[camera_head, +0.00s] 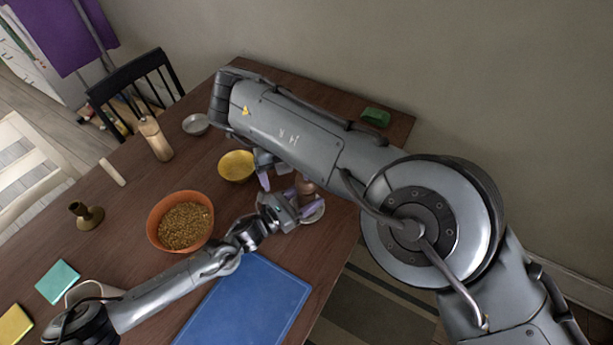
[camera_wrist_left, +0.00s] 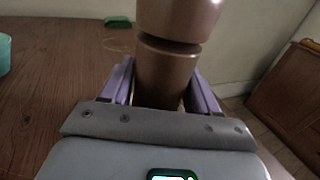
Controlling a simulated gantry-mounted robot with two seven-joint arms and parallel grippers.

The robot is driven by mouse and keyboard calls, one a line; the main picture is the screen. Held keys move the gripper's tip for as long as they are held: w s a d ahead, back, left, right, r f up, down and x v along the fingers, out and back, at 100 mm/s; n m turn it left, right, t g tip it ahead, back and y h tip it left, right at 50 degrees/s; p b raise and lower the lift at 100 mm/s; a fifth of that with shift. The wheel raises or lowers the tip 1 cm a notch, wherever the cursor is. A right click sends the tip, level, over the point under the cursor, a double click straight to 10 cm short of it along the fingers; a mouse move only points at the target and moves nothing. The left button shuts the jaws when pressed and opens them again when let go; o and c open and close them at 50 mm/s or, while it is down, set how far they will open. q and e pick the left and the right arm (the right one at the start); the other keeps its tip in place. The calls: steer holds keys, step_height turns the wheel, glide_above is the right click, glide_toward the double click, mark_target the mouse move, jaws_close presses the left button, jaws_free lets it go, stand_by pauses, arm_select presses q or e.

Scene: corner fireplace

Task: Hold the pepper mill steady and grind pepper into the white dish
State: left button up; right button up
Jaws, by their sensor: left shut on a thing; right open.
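The brown pepper mill (camera_head: 308,186) stands upright near the table's right edge, largely hidden by my grippers and arm. It also shows large in the left wrist view (camera_wrist_left: 177,70), between the purple fingers. My left gripper (camera_head: 303,205) is shut on its lower body. My right gripper (camera_head: 275,181) is open and empty, pointing down just left of the mill, partly hidden by my right forearm. The white dish (camera_head: 316,215) shows only as a rim beside and below the mill and left gripper; I cannot see its contents.
A yellow bowl (camera_head: 236,166) is left of my right gripper. An orange bowl of grain (camera_head: 182,222) and a blue board (camera_head: 255,305) lie nearer. A green block (camera_head: 376,117) sits at the far right. A tan wooden item (camera_head: 155,139) and metal bowl (camera_head: 195,124) stand farther left.

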steer(key=w+d+r+n, duration=0.4)
steer(key=d+r, duration=0.1)
steer(key=shift+y, duration=0.4)
steer(key=f, duration=1.1)
steer(key=shift+s+a+f, duration=0.1)
steer(key=shift+s+f, duration=0.1)
steer(key=c, duration=1)
steer(key=shift+c, duration=0.2)
